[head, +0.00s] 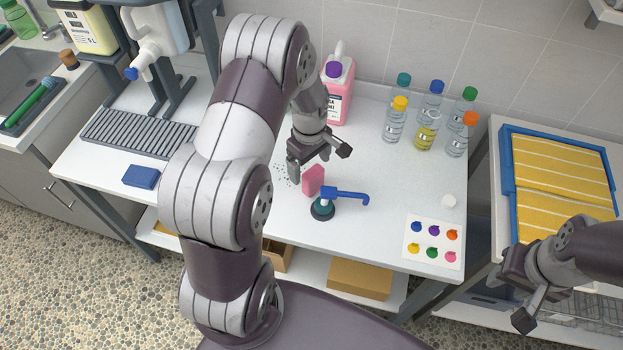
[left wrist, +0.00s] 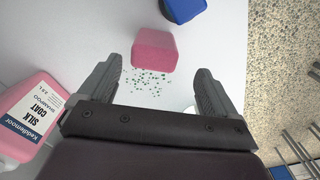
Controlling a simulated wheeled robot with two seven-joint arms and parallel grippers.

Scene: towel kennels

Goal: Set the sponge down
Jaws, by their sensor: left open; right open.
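A pink sponge (head: 313,180) stands on the white table, beside a dark pump bottle with a blue spout (head: 340,195). My left gripper (head: 318,162) is above and just behind it, jaws open and empty. In the left wrist view, the sponge (left wrist: 155,50) is ahead of the two spread fingers (left wrist: 155,85), apart from both. Green specks (left wrist: 148,82) lie on the table between the sponge and the gripper. My right gripper (head: 512,290) is open and empty at the lower right, near the yellow towels.
A pink shampoo jug (head: 338,92) stands behind my left gripper. Several capped bottles (head: 428,122) stand at the back right. A paint-spot card (head: 433,241) lies front right, a blue block (head: 141,176) at the left. Striped yellow towels (head: 562,190) lie in a blue frame.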

